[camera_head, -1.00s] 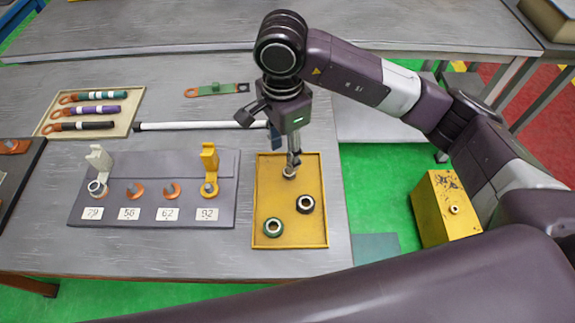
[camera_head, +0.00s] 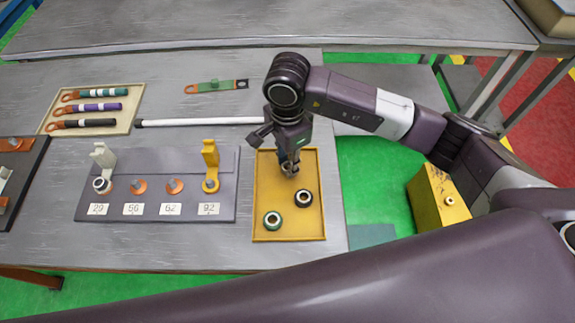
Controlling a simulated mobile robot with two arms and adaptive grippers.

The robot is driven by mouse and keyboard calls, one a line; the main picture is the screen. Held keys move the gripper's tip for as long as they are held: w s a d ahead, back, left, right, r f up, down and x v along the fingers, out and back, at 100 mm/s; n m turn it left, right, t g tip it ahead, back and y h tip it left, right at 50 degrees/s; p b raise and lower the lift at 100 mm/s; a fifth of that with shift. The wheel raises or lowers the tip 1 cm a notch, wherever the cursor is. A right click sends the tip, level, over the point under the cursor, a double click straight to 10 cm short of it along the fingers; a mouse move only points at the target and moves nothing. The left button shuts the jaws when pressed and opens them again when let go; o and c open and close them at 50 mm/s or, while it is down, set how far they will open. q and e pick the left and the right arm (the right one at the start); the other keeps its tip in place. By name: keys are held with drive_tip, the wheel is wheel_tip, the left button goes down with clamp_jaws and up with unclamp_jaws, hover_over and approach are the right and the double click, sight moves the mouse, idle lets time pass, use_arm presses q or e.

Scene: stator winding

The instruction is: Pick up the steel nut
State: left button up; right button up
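The yellow tray (camera_head: 264,185) lies near the right end of the table. My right gripper (camera_head: 290,172) points down over the back part of the tray, low at the steel nut's place. The steel nut is mostly hidden by the fingers there, and I cannot tell whether they are closed on it. My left gripper is not in view.
A grey terminal block (camera_head: 225,190) with numbered labels and two upright levers stands left of the tray. A white rod (camera_head: 195,123) lies behind it. A beige tray (camera_head: 131,97) with coloured cable pieces is at the back left.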

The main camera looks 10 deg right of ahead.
clamp_jaws()
drive_tip(key=shift+r, duration=0.15)
